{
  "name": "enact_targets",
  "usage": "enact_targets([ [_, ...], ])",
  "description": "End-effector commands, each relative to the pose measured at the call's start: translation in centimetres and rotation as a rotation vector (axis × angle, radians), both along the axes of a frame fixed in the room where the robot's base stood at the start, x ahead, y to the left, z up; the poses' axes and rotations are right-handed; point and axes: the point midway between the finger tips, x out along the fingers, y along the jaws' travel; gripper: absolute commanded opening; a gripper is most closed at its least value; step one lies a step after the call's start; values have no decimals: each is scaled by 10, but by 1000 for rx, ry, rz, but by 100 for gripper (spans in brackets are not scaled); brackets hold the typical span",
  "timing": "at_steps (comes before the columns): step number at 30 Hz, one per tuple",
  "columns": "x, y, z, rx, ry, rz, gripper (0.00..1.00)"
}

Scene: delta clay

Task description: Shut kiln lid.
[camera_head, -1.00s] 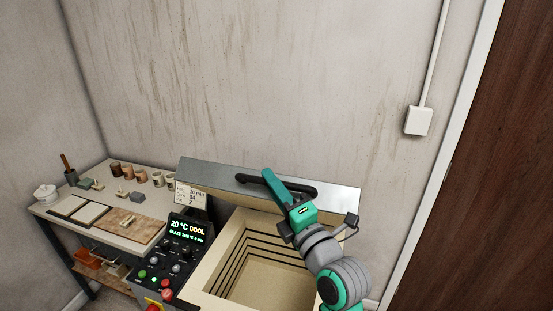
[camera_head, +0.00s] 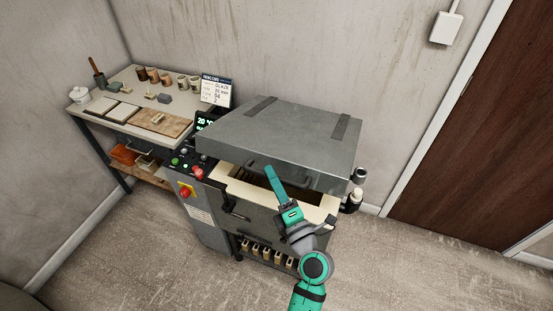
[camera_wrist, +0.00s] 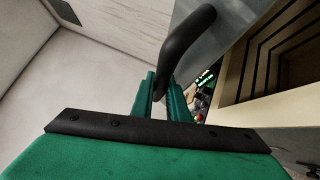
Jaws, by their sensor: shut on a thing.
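The kiln lid (camera_head: 285,132) is a grey metal slab with two dark straps. It is tilted over the kiln, with its front edge above the body and a gap beneath. The kiln body (camera_head: 231,190) has a pale rim and a chamber mostly hidden under the lid. My gripper (camera_head: 271,172) is at the front edge of the lid. In the wrist view, my gripper (camera_wrist: 166,90) is shut on the black lid handle (camera_wrist: 186,44), which runs up between the fingers. The kiln's striped inner wall (camera_wrist: 275,55) shows at the right.
A control panel (camera_head: 186,163) with a red button stands left of the kiln. A workbench (camera_head: 98,128) with pots and tiles is further left. Floor in front is clear.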

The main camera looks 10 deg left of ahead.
Motion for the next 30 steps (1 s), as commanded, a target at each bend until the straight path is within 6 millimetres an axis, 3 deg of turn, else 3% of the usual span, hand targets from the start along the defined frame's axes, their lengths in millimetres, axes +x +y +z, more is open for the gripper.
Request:
enact_targets([
  [7, -3, 0, -23, -2, 2, -4, 0],
  [21, -3, -2, -27, -3, -1, -7, 0],
  [22, -3, -2, -27, -3, -2, -8, 19],
  [24, -3, -2, -26, -3, -2, -8, 33],
  [30, -4, -2, -26, -1, -3, -7, 33],
])
